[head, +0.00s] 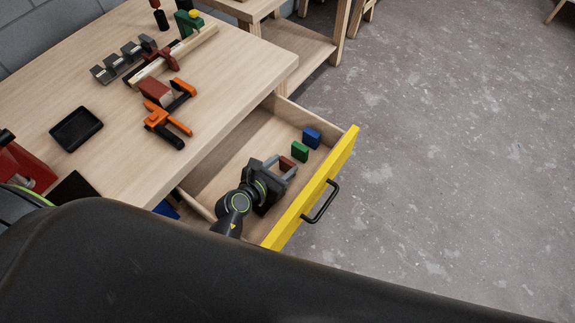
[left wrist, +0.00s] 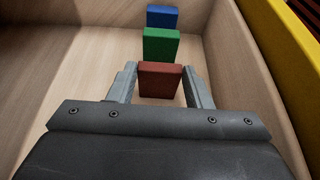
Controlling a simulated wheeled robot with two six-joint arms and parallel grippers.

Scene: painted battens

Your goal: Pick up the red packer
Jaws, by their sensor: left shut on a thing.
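The red packer (head: 286,163) is a small red block inside the open drawer. My left gripper (head: 282,166) is in the drawer, shut on the red packer. In the left wrist view the red packer (left wrist: 160,80) stands between the two fingers (left wrist: 160,85) of the gripper. Whether the packer touches the drawer floor is hard to tell. My right gripper is not in view.
A green block (head: 299,151) and a blue block (head: 312,138) stand in a row beyond the packer. The drawer has a yellow front (head: 344,150) with a black handle (head: 322,203). The workbench (head: 105,101) above holds an orange clamp (head: 166,121) and a black tray (head: 76,129).

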